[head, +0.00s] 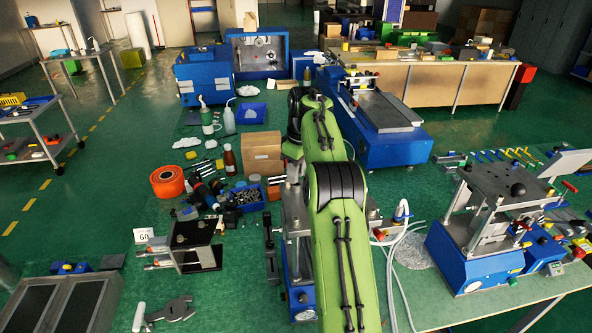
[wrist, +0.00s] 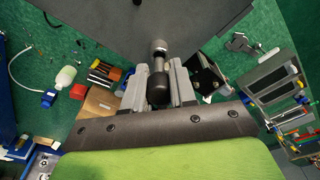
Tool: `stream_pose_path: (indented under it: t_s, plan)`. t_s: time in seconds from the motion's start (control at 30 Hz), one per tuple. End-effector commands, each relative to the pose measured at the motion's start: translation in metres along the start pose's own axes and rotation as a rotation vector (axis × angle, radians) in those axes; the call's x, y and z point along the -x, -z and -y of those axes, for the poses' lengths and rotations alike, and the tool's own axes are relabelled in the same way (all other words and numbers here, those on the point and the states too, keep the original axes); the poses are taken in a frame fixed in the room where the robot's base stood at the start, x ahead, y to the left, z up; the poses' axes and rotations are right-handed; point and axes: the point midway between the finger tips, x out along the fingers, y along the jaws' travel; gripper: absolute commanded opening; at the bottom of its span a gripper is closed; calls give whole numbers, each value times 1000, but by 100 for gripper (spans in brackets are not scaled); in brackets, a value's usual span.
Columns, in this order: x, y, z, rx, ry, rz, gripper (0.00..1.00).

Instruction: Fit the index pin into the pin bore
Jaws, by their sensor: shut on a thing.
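The index pin (wrist: 158,67) shows in the wrist view, with a dark rounded knob and a steel grey end. My gripper (wrist: 160,75) is shut on it, one grey finger on each side of the knob. The pin's steel end points up the picture, towards a large dark grey flat surface (wrist: 110,25); I cannot tell whether they touch. In the head view my arm hides the gripper and the pin. A press (head: 299,225) with steel posts is partly hidden behind my arm. I cannot make out the pin bore in either view.
Another press (head: 490,225) with a blue base stands on the bench at right. White hoses (head: 393,260) hang beside my arm. A cardboard box (head: 262,152), an orange reel (head: 168,182), a black bracket (head: 196,246) and a grey wrench-like tool (head: 172,311) lie to the left.

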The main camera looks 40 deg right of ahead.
Motion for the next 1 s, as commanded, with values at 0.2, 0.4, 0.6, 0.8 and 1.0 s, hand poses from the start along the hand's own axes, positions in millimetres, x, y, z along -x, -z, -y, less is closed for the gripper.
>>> stream_pose_path:
  t_s: [0.2, 0.4, 0.6, 0.8, 1.0]
  plan:
    - [-7, -1, 0, 0, 0, 0, 0]
    - [-12, -2, 0, 0, 0, 1, 0]
    - [-15, -2, 0, 0, 0, 0, 32]
    - [-15, -2, 0, 0, 1, 1, 56]
    - [-14, -2, 0, -1, 1, 1, 56]
